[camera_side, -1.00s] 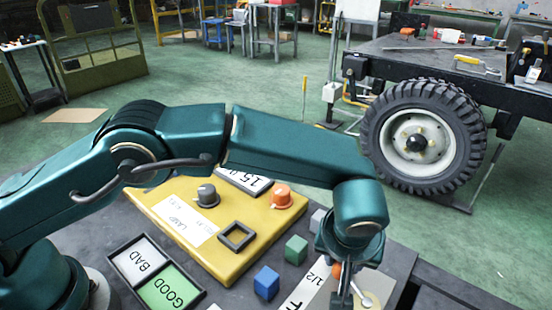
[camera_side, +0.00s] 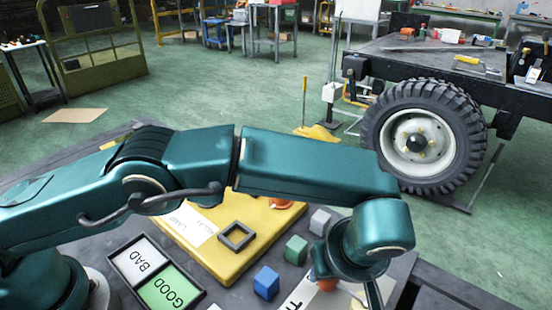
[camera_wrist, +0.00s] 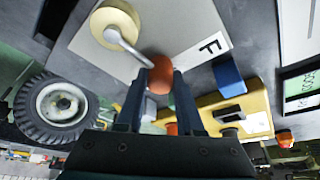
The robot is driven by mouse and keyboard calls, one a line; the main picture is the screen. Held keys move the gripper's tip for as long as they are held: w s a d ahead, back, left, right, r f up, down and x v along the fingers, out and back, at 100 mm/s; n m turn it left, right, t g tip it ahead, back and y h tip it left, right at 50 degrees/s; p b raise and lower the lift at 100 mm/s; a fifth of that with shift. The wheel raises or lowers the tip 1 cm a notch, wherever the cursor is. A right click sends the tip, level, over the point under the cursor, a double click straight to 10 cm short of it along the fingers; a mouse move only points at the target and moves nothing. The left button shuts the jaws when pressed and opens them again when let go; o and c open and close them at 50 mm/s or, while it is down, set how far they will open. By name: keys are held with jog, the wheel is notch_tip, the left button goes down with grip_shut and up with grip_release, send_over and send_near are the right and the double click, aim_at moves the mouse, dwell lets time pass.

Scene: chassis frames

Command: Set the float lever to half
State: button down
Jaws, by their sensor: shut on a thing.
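The float lever (camera_wrist: 128,42) is a metal rod with an orange ball knob (camera_wrist: 160,72), pivoting on a pale round hub (camera_wrist: 113,24) on a whitish plate (camera_wrist: 185,22). My gripper (camera_wrist: 159,84) is shut on the orange knob, one dark finger on each side in the wrist view. In the side view the knob (camera_side: 325,284) shows at the lower edge beside my wrist. My wrist covers the half mark and most of the plate (camera_side: 300,290) there. I cannot tell which mark the lever points at.
Blue (camera_side: 266,283), green (camera_side: 296,249) and grey (camera_side: 320,221) cubes stand left of the plate. A yellow panel (camera_side: 262,215) with a square frame (camera_side: 236,237) lies behind them. A BAD/GOOD tray (camera_side: 193,290) is at lower left.

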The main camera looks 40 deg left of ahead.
jog(key=shift+w, duration=0.1)
jog(key=c, duration=0.5)
grip_release()
jog(key=shift+c, duration=0.2)
jog(key=shift+v, duration=2.6)
